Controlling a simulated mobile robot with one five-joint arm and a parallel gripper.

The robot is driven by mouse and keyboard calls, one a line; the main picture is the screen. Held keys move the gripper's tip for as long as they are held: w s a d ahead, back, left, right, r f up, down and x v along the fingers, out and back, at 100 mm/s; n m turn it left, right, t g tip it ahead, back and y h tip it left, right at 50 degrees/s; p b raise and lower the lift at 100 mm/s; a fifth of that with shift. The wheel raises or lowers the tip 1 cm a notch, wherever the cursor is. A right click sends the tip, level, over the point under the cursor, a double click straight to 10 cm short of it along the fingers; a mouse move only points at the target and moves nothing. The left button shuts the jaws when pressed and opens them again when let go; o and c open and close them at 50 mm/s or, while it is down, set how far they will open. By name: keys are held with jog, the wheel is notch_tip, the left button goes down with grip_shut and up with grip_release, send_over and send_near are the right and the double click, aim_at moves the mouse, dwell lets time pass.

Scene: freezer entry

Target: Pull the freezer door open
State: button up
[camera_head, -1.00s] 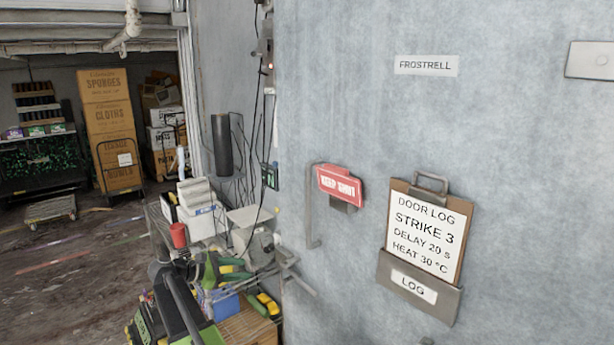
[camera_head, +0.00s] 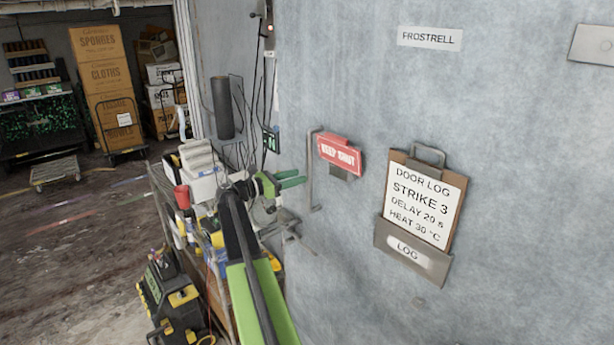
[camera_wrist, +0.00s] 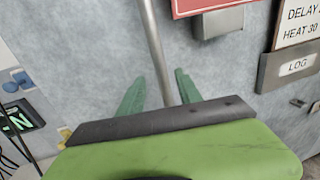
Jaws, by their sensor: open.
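The freezer door (camera_head: 480,130) is a large frosted grey-blue panel filling the right of the head view. A thin vertical metal handle bar (camera_head: 311,175) stands on its left part; it also shows in the wrist view (camera_wrist: 154,45). My gripper (camera_head: 301,178) is open and empty, its green fingers pointing right just left of the bar. In the wrist view the bar runs between the two fingers (camera_wrist: 160,77). Whether the tips reach around it or stop short is unclear, and I see no contact. The bar's lower end is hidden behind my gripper in the wrist view.
A red "KEEP SHUT" sign (camera_head: 339,153) on a grey box sits right beside the handle. A clipboard door log (camera_head: 421,205) hangs further right. A cluttered cart (camera_head: 200,190) stands left, behind my arm. Open floor (camera_head: 70,240) lies at far left.

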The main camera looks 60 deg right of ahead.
jog(key=x, duration=0.5)
jog(key=shift+s+d, duration=0.1)
jog(key=shift+d, duration=0.05)
grip_shut()
jog(key=shift+r, duration=0.15)
dwell(1.0)
